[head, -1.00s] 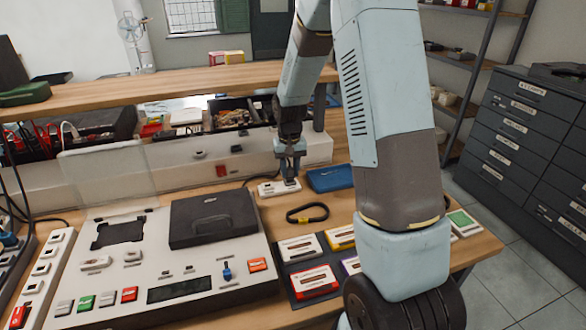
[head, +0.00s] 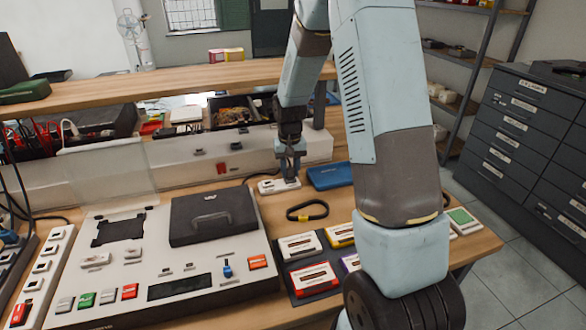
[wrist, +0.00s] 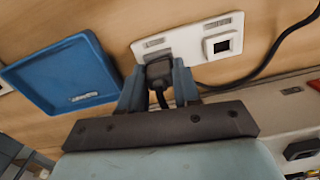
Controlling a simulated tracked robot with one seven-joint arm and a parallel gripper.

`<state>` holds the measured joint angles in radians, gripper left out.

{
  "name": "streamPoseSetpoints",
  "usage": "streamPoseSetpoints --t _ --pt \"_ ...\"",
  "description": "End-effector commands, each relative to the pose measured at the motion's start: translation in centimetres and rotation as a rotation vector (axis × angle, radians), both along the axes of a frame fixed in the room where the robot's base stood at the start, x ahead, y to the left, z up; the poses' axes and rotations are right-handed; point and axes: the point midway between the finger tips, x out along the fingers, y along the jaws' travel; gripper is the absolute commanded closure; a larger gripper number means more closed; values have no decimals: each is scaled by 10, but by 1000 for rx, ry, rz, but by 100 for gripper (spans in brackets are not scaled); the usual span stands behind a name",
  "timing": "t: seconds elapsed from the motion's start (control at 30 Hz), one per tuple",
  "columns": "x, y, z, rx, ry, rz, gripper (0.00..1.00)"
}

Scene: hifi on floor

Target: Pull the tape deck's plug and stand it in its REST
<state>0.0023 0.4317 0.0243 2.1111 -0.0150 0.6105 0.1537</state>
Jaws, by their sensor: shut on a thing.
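A white two-place plate (head: 267,188) lies on the wooden bench beside a blue tray (head: 331,176). In the wrist view the plate (wrist: 187,42) has small labels I cannot read. Its framed dark opening (wrist: 222,44) stands empty. My gripper (head: 291,172) is over the plate's other place, the one nearer the blue tray. In the wrist view its fingers (wrist: 158,88) are shut on the black plug (wrist: 159,70), whose cord drops between them. The plug's lower end is hidden, so I cannot tell how deep it sits. The tape deck (head: 180,270) is at the left front.
A black cable (wrist: 270,62) runs beside the plate. A dark loop (head: 307,211) and several cassettes (head: 312,279) lie in front of it. A low white ledge (head: 228,158) runs behind, under a wooden shelf (head: 170,82). A switched strip (head: 45,265) lies far left.

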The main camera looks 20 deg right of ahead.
Motion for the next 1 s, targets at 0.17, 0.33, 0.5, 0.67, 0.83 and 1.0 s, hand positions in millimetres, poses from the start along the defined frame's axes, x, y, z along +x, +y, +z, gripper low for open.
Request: streamPoseSetpoints --t 0.17,0.33,0.5,0.67,0.83,1.0 --pt "0 0 0 0 0 0 100" --pt "0 0 0 0 0 0 100" --pt "0 0 0 0 -1 0 52" --pt "0 0 0 0 -1 0 38" --pt "0 0 0 0 0 0 38" --pt "1 0 6 0 -3 0 38"
